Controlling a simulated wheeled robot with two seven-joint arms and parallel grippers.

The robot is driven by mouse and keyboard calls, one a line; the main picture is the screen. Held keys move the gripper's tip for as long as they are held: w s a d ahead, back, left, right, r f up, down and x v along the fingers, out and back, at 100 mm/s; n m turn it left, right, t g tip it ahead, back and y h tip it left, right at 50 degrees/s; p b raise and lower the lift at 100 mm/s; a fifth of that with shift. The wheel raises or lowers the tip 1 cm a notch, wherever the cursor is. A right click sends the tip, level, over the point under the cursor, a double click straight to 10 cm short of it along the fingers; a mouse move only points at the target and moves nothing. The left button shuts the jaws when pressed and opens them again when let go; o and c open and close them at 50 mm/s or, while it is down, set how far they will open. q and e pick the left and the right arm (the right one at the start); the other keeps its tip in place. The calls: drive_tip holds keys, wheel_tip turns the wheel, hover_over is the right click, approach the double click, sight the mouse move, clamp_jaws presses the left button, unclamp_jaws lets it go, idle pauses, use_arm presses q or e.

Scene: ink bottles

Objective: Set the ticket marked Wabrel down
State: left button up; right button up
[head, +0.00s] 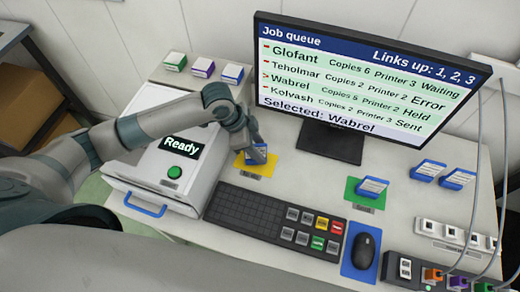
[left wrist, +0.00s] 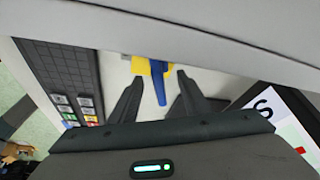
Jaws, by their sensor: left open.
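A small blue-edged ticket (head: 258,153) stands on the yellow pad (head: 270,170) right of the printer; its writing is too small to read. My left gripper (head: 250,142) is just above and behind it, jaws open. In the left wrist view the blue ticket (left wrist: 159,84) lies between and beyond the two open fingers, over the yellow pad (left wrist: 139,66). The screen (head: 365,88) reads "Selected: Wabrel", with Wabrel listed as Copies 5, Printer 2, Held. My right gripper is not in view.
The printer (head: 150,180) shows "Ready". A keyboard (head: 250,215) and coloured keys lie in front. Another ticket (head: 373,186) stands on a green pad (head: 355,199). Two tickets (head: 428,169) stand at right, several boxes (head: 203,67) at back left. A mouse (head: 364,250) is front right.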

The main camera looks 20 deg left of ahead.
use_arm(q)
drive_tip(key=b+v, duration=0.1)
drive_tip(key=v, duration=0.9)
drive_tip(key=shift+r, duration=0.2)
drive_tip(key=shift+s+f, duration=0.1)
